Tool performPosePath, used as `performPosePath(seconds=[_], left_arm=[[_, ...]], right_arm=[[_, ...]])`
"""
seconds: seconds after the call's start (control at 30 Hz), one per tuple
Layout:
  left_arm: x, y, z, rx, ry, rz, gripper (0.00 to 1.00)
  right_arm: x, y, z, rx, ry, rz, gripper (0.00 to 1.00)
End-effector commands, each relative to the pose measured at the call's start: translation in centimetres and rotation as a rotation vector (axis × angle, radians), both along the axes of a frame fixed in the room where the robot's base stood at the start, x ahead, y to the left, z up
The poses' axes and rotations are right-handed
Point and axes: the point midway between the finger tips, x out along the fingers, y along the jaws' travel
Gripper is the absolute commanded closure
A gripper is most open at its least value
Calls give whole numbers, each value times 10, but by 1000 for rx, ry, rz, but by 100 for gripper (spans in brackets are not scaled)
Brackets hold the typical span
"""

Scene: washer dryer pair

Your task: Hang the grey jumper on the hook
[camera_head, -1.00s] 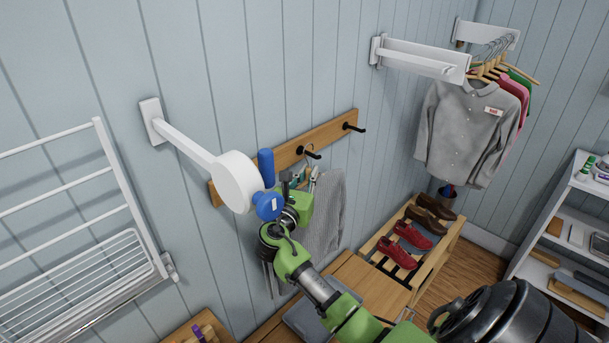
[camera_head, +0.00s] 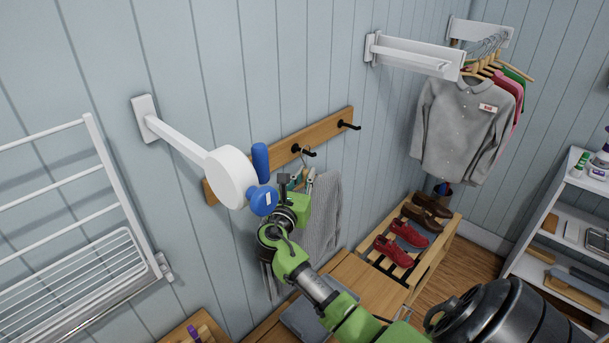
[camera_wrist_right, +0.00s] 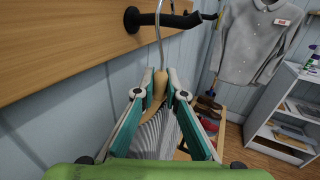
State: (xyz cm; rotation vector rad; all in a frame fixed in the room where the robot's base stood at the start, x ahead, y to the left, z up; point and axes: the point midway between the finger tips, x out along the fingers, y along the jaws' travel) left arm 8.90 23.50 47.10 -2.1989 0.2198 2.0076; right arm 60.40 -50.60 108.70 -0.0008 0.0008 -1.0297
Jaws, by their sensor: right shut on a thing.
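The grey jumper (camera_head: 324,215) hangs on a wooden hanger (camera_wrist_right: 152,107) beside the wall rail. My right gripper (camera_wrist_right: 160,84) is shut on the hanger's neck, just below its wire hook (camera_wrist_right: 160,42). The wire rises to a black hook (camera_wrist_right: 175,19) on the wooden rail; I cannot tell whether it bears on the hook or only passes beside it. In the head view my right gripper (camera_head: 301,182) is just below the middle black hook (camera_head: 306,152), partly hiding the hanger and jumper. My left gripper is out of view.
A white wall arm with a round disc (camera_head: 231,178) and blue knobs stands out close left of my right gripper. Another black hook (camera_head: 349,126) is at the rail's right end. A shoe rack (camera_head: 437,247) and bench are below. Shirts (camera_head: 462,130) hang at right.

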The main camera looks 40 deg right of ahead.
Motion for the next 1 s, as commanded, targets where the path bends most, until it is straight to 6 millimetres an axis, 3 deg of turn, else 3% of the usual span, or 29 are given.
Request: performPosePath(seconds=[0.5,0.53,0.6,1.0], left_arm=[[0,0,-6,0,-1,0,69],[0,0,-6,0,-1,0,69],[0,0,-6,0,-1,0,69],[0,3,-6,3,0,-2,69]], right_arm=[[0,-3,-7,-3,-3,0,100],[0,-3,-7,-3,-3,0,86],[0,-3,-8,-3,-3,0,69],[-2,0,-12,2,2,0,69]])
